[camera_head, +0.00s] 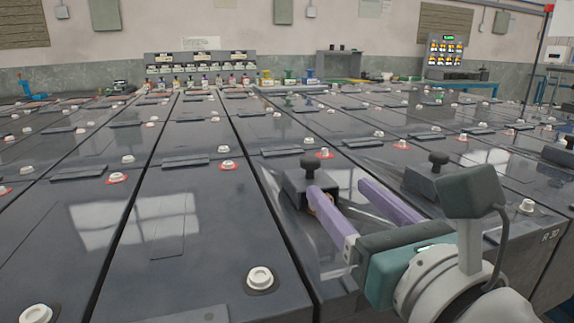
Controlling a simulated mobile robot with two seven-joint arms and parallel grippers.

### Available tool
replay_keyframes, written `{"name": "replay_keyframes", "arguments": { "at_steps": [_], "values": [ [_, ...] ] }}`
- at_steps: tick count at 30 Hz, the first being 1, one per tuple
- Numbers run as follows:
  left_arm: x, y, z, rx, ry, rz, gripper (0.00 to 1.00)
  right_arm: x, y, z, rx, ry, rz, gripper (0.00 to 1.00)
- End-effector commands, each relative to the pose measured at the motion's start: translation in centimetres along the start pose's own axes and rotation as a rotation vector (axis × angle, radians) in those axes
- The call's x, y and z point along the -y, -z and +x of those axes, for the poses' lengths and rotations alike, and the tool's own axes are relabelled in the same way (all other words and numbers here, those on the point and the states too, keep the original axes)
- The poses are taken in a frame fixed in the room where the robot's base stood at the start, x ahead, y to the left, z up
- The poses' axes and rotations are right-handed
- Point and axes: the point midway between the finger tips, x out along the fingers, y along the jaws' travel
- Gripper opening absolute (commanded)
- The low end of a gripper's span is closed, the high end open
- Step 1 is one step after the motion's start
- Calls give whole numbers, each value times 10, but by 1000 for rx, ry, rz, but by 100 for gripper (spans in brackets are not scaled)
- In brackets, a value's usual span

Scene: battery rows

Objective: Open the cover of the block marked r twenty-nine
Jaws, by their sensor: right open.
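The long dark grey block under my right gripper (340,188) has a raised cover box (295,188) with a black knob (309,168) on top. No label on this block shows; my right arm hides part of its front. The block to its right carries the marking "R 30" (549,236), so which block is r twenty-nine cannot be read directly. My right gripper is open, its two purple fingers pointing away from me. The left finger overlaps the cover box's right front side in the picture; contact cannot be told. My left gripper is not in view.
A second black knob (438,159) stands on the block marked R 30. White caps (260,278) and flat plates (187,162) dot the block tops. A bench with bottles (203,80) and a lit panel (445,52) stand at the far wall.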

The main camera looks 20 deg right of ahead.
Motion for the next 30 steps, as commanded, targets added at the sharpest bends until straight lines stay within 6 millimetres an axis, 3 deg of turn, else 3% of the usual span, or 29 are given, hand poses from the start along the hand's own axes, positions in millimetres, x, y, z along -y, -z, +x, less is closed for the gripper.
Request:
{"name": "replay_keyframes", "arguments": {
  "at_steps": [9, 15, 27, 30],
  "values": [
    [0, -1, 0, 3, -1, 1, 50, 1, -1, 56, 2, 3, 0, 66],
    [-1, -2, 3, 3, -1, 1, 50, 1, 0, 82, 1, 2, 1, 66],
    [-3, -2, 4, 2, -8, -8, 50, 1, 0, 92, -1, 3, -1, 66],
    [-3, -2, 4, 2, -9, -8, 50, 1, 0, 92, -1, 3, 0, 57]
  ]
}}
